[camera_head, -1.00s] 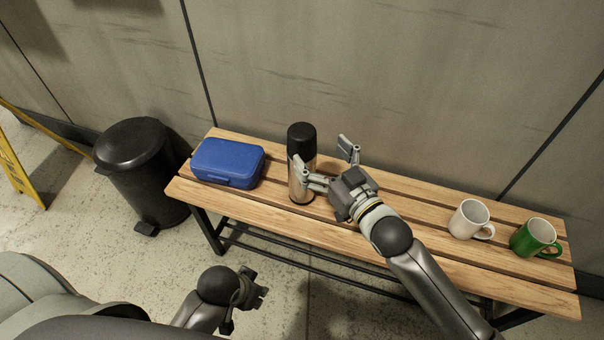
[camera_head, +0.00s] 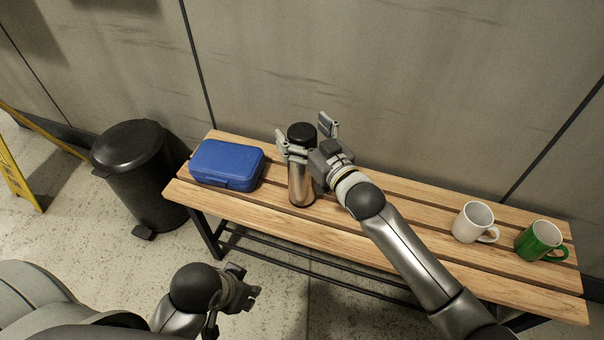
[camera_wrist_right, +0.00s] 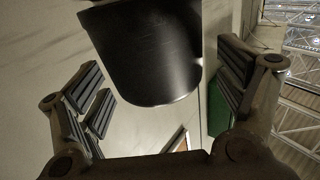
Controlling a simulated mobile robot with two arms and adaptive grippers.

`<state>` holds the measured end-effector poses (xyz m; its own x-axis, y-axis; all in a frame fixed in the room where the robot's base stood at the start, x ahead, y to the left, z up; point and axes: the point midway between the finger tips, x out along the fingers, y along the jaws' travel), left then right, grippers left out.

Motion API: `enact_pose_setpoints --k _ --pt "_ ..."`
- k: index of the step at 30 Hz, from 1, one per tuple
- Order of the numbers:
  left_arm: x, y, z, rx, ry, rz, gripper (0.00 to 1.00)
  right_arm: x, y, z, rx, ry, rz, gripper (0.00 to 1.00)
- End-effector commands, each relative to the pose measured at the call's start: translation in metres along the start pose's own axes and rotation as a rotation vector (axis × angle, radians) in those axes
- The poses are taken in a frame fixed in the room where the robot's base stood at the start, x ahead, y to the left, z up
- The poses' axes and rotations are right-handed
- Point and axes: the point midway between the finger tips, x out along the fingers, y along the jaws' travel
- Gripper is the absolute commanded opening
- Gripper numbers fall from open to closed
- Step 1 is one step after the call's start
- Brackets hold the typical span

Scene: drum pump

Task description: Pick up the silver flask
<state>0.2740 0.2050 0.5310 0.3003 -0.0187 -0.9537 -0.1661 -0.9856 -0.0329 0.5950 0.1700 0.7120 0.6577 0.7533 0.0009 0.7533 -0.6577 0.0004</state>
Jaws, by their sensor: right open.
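The silver flask (camera_head: 301,187) with a black cap stands upright on the wooden bench in the head view. My right gripper (camera_head: 302,128) is open at the flask's upper part, with one finger on its left side and the other behind to the right. In the right wrist view, the flask's dark upper part (camera_wrist_right: 150,55) fills the space between the spread fingers, with gaps on both sides. My left gripper (camera_head: 247,288) hangs low in front of the bench, away from the flask; its finger opening is unclear.
A blue box (camera_head: 227,165) sits left of the flask on the slatted bench (camera_head: 400,237). A white mug (camera_head: 472,222) and a green mug (camera_head: 540,241) stand at the right end. A black bin (camera_head: 135,170) is left of the bench. A wall (camera_head: 400,80) rises behind.

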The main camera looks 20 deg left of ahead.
Motion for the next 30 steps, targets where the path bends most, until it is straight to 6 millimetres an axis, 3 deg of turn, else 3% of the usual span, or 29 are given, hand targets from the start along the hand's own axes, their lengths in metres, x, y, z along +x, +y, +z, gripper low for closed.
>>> enact_pose_setpoints --k 4,22,30 --pt "0.0000 -0.0001 0.0001 0.000 0.000 0.000 0.32 -0.0003 0.0000 0.0001 0.000 -0.001 0.000 0.87" --pt "0.0004 -0.0001 0.0004 0.000 -0.001 0.000 0.32 -0.0006 0.0002 0.0006 0.000 -0.001 0.000 0.10" --pt "0.0002 0.0000 0.0002 0.000 -0.001 0.000 0.32 -0.0003 0.0000 -0.0021 0.000 0.003 0.000 0.10"
